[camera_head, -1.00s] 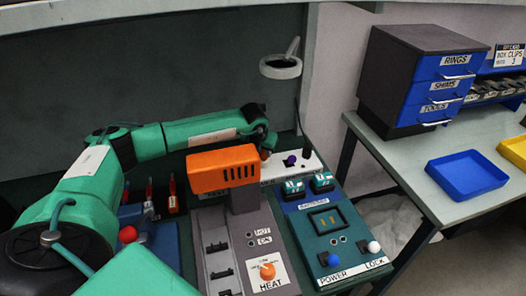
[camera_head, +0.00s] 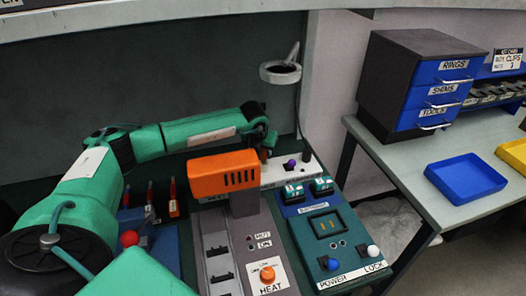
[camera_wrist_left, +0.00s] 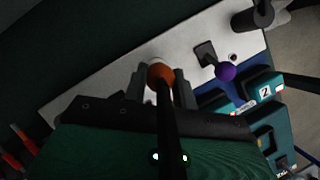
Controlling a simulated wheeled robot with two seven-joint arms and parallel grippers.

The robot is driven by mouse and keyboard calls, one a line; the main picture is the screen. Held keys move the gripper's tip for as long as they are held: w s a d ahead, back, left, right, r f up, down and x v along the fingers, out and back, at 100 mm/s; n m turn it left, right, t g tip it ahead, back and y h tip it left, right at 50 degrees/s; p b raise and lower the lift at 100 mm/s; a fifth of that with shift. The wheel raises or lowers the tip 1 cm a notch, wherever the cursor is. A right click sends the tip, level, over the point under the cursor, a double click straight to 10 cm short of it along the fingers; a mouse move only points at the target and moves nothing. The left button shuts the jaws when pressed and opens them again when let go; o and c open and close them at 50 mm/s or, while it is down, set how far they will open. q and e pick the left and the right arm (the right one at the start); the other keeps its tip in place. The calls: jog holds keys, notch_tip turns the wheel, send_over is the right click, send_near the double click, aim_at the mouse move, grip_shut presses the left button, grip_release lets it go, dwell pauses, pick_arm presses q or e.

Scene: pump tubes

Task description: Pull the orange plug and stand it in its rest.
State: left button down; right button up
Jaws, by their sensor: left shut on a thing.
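My left gripper (camera_wrist_left: 160,88) is shut on the orange plug (camera_wrist_left: 160,75), whose round orange head shows between the two dark fingers in the left wrist view. The fingers hide the lower part of the plug, so I cannot tell whether it is still in its socket. In the head view, my left gripper (camera_head: 264,150) is small and dark above the white panel (camera_head: 304,168), behind the orange heater head. A purple plug (camera_wrist_left: 226,71) stands on the same panel to the right of the orange one. I cannot single out the plug's rest. My right gripper is not in view.
The orange heater head (camera_head: 224,174) stands in front of the left gripper. Teal connectors (camera_head: 293,192) sit right of it, near the panel. A dark post (camera_wrist_left: 255,14) rises at the panel's far end. A ring lamp (camera_head: 280,72) hangs above. Red-tipped tools (camera_head: 173,197) stand at left.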

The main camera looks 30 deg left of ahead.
pick_arm(q)
jog(key=shift+r+p, duration=0.45)
jog(key=shift+r, duration=0.9)
dwell(0.5)
